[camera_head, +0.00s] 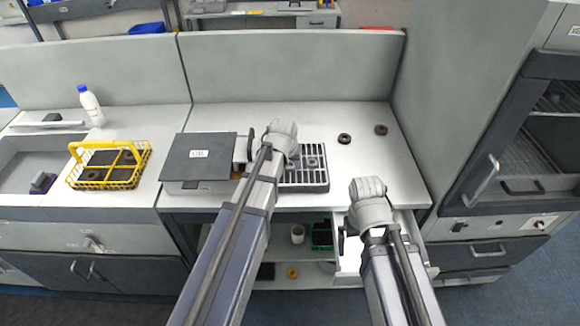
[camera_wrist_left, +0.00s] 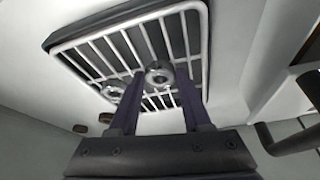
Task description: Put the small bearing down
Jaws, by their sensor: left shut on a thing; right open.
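A small grey bearing (camera_wrist_left: 158,75) sits between the fingers of my left gripper (camera_wrist_left: 160,80), which is shut on it. The bearing is over the barred tray (camera_wrist_left: 205,45). I cannot tell whether the bearing touches the bars. Another grey ring (camera_wrist_left: 112,90) lies beside it on the tray, partly hidden by a finger. In the head view, the barred tray (camera_head: 318,187) is on the table next to my left wrist, which hides the left fingertips. My right gripper (camera_head: 346,236) is open and low, at the table's front edge above an open drawer.
Two dark rings (camera_head: 344,138) (camera_head: 381,129) lie on the table right of the tray. A yellow basket (camera_head: 110,165) and a white bottle (camera_head: 91,106) are further left. The right tabletop is mostly free.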

